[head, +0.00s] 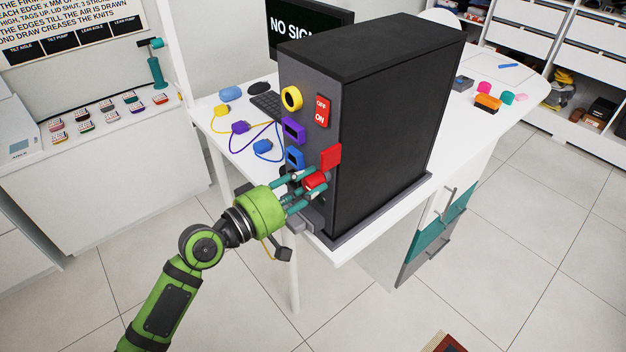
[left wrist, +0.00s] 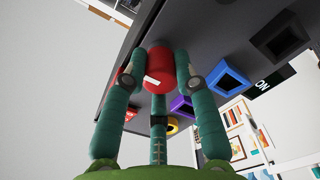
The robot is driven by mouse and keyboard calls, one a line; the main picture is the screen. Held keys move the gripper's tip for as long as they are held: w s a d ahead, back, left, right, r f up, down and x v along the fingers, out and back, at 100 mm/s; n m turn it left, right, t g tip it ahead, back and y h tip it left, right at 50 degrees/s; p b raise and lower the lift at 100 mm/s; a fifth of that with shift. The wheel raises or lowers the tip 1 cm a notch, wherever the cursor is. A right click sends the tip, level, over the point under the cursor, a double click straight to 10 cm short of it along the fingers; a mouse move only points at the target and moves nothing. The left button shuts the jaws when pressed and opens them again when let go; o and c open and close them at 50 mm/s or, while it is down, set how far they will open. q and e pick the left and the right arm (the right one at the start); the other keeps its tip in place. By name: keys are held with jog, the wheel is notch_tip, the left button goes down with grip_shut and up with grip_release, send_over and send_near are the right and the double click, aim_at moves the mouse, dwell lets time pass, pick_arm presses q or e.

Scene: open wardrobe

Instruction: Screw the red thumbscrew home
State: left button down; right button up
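The red thumbscrew (head: 315,181) is on the front of the black computer case (head: 385,120), low down near its right edge. In the left wrist view it is a red cylinder (left wrist: 159,72) with a white mark, its far end against the dark panel. My left gripper (head: 306,188) has its teal fingers around it. In the left wrist view the left and right fingertips sit against its sides and a third finger is below it, so the gripper looks shut on it. The screw's thread is hidden. My right gripper is not in view.
A red square plate (head: 331,157) is just above the thumbscrew. Blue (head: 295,158), purple (head: 293,130) and yellow (head: 291,98) sockets and a red OFF/ON switch (head: 322,111) are higher up. Cabled plugs lie on the white desk (head: 232,150) to the left.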

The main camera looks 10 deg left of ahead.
pick_arm(q)
jog(key=shift+f+m+b, duration=0.15)
jog(key=shift+m+b, duration=0.45)
jog(key=shift+m, duration=0.1)
jog(key=m+b, duration=0.2)
jog(key=m, duration=0.1)
jog(key=shift+m, duration=0.4)
jog(key=m+b, duration=0.1)
jog(key=m, duration=0.2)
jog(key=shift+b, duration=0.35)
jog(key=m+b, duration=0.1)
jog(key=m, duration=0.4)
jog(key=shift+b, duration=0.35)
jog(key=m, duration=0.4)
jog(key=c, duration=0.9)
grip_release()
jog(key=shift+c, duration=0.3)
